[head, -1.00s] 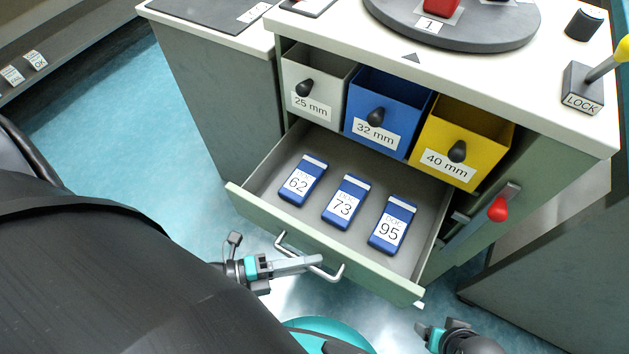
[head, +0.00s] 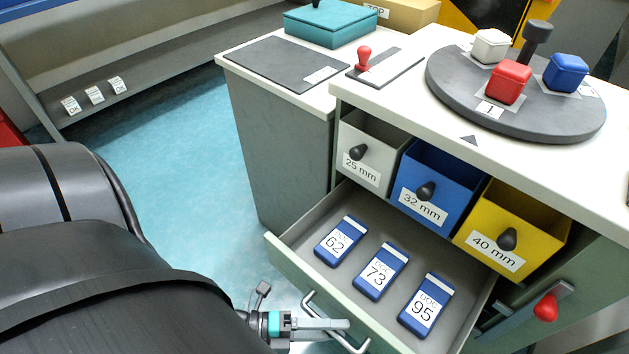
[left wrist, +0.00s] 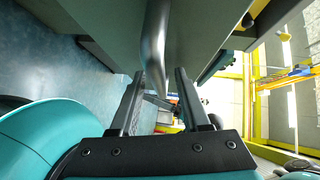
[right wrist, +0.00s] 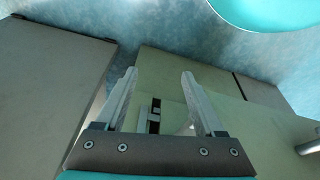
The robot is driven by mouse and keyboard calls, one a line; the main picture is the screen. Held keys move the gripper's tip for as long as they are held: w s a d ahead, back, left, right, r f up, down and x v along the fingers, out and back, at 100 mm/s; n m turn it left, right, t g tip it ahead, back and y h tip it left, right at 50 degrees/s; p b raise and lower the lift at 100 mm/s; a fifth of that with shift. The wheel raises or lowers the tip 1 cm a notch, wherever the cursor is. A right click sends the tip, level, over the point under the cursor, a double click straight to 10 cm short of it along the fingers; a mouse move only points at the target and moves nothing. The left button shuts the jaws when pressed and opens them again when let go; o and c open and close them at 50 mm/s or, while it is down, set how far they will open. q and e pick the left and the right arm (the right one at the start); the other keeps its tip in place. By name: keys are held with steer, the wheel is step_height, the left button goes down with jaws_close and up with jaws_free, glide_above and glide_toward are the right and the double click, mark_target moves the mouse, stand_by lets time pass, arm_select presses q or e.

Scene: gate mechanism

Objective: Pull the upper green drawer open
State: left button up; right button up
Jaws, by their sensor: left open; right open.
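The upper green drawer (head: 375,325) stands pulled out of the cabinet. Three blue blocks labelled 62 (head: 339,241), 73 (head: 380,271) and 95 (head: 426,305) lie inside it. Its metal bar handle (head: 322,312) is on the front panel; it also shows in the left wrist view (left wrist: 154,45). My left gripper (head: 345,325) is at the handle, its fingers apart on either side of the bar's lower end in the left wrist view (left wrist: 157,75). I cannot tell whether they touch it. My right gripper (right wrist: 160,75) is open and empty, facing pale green panels; it is out of the head view.
Grey, blue (head: 437,187) and yellow (head: 512,232) bins sit above the drawer. A red knob (head: 545,307) is on the cabinet's right. The top carries a turntable (head: 450,95) with coloured boxes. The blue floor (head: 180,150) left of the cabinet is clear.

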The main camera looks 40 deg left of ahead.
arm_select(q)
steer(key=shift+s+a, duration=0.2)
steer(key=p+v, duration=0.1)
steer(key=v, duration=1.3)
steer(key=shift+s+a, duration=0.25)
arm_select(e)
steer(key=f, duration=0.1)
steer(key=s+f, duration=0.1)
steer(key=shift+s+d+f, duration=0.15)
steer(key=shift+s+f, duration=0.1)
steer(key=shift+f, duration=0.15)
arm_select(q)
steer(key=shift+p, duration=0.3)
arm_select(e)
steer(key=shift+g, duration=0.3)
